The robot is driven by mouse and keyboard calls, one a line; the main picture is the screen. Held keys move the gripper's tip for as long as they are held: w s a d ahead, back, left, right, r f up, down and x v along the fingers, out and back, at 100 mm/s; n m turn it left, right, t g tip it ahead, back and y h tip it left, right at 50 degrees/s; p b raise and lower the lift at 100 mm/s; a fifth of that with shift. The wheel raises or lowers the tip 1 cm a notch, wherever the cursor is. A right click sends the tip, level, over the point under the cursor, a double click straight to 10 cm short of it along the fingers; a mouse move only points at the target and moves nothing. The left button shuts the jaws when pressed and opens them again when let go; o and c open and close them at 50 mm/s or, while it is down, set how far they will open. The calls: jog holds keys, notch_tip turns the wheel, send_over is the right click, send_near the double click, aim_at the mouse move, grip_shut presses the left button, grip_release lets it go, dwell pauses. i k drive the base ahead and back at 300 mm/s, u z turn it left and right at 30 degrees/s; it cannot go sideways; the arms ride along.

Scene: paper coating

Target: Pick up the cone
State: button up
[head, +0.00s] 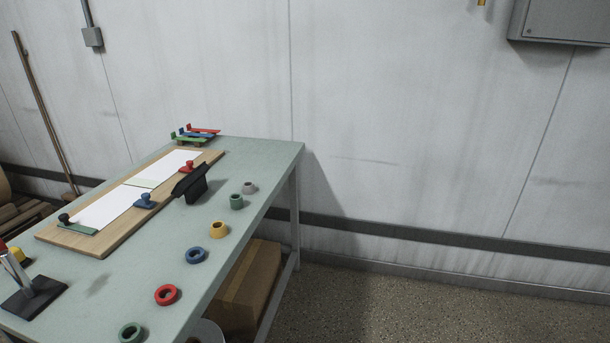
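I cannot make out a clear cone shape in the head view. A row of small hollow round pieces stands along the table's right side: grey (249,188), green (236,202), yellow (219,230), blue (195,255), red (167,295) and another green one (131,332) at the bottom edge. A small yellow piece (18,254) sits at the far left, partly hidden behind a slanted metal bar on a black base (35,296). My gripper is not in view.
The pale green table (165,262) carries a wooden board (126,238) with white sheets and red, blue and green knobbed pieces. A black angled object (191,184) stands beside the board. A cardboard box (245,290) sits below. The floor (400,312) at right is clear.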

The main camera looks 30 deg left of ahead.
aim_at(249, 188)
jog(key=u, duration=0.1)
jog(key=i, duration=1.2)
jog(key=u, duration=0.85)
jog(key=i, duration=0.65)
jog(key=u, duration=0.35)
